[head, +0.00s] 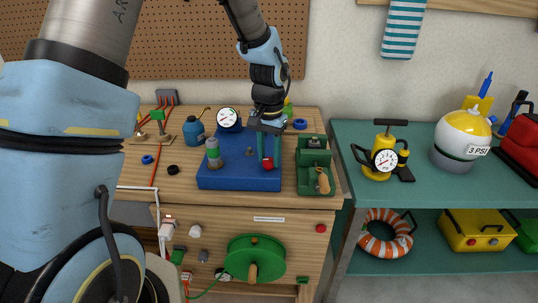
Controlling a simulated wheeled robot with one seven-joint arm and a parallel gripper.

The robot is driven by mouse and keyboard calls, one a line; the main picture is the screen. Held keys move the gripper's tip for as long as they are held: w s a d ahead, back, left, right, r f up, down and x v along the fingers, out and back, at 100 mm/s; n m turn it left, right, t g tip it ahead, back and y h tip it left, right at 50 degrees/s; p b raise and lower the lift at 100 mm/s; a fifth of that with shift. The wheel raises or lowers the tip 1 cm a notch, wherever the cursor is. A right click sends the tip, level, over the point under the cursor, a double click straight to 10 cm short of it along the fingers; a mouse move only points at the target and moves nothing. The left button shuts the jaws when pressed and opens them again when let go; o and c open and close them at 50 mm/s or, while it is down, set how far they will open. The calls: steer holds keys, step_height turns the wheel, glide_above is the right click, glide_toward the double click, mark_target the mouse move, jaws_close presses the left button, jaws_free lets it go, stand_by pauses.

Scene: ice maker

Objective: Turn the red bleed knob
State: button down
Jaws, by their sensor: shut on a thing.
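The red bleed knob (268,164) is a small red round piece on the right part of a blue base block (240,183) on the wooden bench. My gripper (268,156) points down over the block from above, with its green fingers reaching to the knob. The fingers are shut on the knob, one to each side of it. A grey-green cylinder (214,153) stands on the left of the same block. A round pressure gauge (227,118) stands behind it. How far the knob is turned cannot be seen.
A green tray-like fixture (315,180) with a tan handle stands just right of the block. A blue can (195,132) and small rings lie to the left. A green reel (254,259) is on the bench front. A teal shelf (438,153) holds a yellow gauge pump (385,157).

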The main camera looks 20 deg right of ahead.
mark_target(269, 159)
stand_by(0.4)
steer(key=shift+c, duration=2.2)
jaws_free()
step_height(269, 159, up, 11)
steer(key=b, duration=0.2)
steer(key=shift+f, duration=0.1)
